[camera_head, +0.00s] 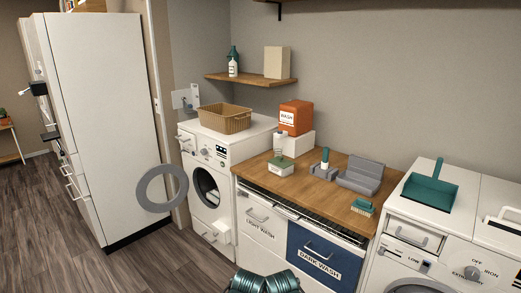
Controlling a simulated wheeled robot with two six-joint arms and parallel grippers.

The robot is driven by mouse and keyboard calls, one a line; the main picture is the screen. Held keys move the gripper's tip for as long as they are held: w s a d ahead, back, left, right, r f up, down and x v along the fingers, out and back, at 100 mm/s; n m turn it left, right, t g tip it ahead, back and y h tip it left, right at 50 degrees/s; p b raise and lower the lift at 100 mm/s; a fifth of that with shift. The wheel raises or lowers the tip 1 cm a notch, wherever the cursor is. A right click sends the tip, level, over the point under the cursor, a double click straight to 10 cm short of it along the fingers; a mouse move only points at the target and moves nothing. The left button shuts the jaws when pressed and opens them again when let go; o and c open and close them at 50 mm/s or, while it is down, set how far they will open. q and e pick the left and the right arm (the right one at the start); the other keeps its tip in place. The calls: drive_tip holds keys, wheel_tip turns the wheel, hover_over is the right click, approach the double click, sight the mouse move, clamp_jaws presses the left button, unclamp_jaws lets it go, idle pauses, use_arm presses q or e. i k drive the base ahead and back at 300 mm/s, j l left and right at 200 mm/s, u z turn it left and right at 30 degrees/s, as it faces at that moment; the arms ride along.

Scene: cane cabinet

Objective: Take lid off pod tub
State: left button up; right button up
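A small white tub with a green top and a label on its front (281,167) stands on the wooden counter, towards its left end. It is the thing in view that looks most like the pod tub, but it is too small to be sure. Its green lid (280,160) appears to sit on top. A pale bottle (279,145) stands close behind it; I cannot tell whether they touch. Neither of my grippers shows clearly in the head view, so nothing is seen holding the tub.
A teal dustpan (430,191) lies on the right machine. A wicker basket (224,118) sits left. A round door (151,202) stands open.

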sight(280, 162)
drive_tip(key=i+j+u, duration=0.1)
drive_tip(key=i, duration=0.35)
drive_tip(key=i+j, duration=0.1)
drive_tip(key=i, duration=0.35)
drive_tip(key=i+j+z, duration=1)
drive_tip(key=k+l, duration=0.1)
